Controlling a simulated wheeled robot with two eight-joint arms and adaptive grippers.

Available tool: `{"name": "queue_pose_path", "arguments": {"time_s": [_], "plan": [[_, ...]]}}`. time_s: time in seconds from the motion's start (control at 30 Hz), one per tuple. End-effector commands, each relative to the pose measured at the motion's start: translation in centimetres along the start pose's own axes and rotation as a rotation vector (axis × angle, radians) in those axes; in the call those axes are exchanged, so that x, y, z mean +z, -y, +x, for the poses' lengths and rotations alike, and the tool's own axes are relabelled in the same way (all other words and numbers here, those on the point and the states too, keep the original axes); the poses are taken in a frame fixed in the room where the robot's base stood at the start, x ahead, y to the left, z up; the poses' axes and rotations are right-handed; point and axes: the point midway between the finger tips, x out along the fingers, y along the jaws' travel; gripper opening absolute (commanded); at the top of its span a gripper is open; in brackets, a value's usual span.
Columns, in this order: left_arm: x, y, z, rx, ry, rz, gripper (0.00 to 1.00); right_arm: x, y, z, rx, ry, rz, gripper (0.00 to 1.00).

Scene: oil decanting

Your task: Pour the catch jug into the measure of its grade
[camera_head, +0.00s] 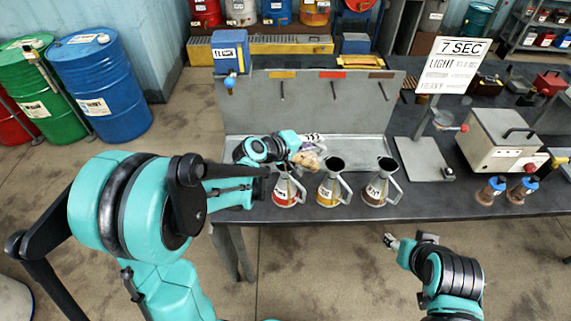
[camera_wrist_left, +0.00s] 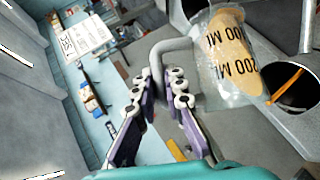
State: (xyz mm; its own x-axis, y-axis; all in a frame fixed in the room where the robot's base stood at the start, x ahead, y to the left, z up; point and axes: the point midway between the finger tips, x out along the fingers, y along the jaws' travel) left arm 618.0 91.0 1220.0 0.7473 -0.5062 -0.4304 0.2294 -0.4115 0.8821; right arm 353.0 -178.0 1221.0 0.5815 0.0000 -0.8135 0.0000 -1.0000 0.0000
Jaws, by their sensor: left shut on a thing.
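My left gripper (camera_head: 312,141) is shut on the grey handle (camera_wrist_left: 172,48) of the clear catch jug (camera_head: 306,160). The jug is tilted above the measures and holds amber oil; it shows with "200 ML" marks in the left wrist view (camera_wrist_left: 228,55). Three metal measures stand in a row on the bench: one with a red band (camera_head: 287,190), one yellow (camera_head: 329,189), one brown (camera_head: 379,187). In the left wrist view an orange streak crosses a dark round opening (camera_wrist_left: 285,97); I cannot tell whether it is flowing oil. My right gripper (camera_head: 390,241) is low before the bench, its jaws unclear.
A sign reading "7 SEC", "LIGHT" and "HEAVY" (camera_head: 451,67) stands behind a funnel stand (camera_head: 423,160). A beige machine (camera_head: 503,141) and two blue-capped bottles (camera_head: 491,191) are at the right. A grey panel (camera_head: 310,105) with coloured tags rises behind the measures.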

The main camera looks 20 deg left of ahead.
Motion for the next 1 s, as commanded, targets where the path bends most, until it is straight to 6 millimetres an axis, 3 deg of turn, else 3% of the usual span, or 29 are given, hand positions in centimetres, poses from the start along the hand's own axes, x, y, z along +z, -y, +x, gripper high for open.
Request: {"name": "queue_pose_path", "arguments": {"time_s": [1.0], "plan": [[-0.38,0.39,-0.26,0.042,0.011,-0.041,0.0,0.38,0.0,0.53,0.0,0.0,0.0,0.49]]}}
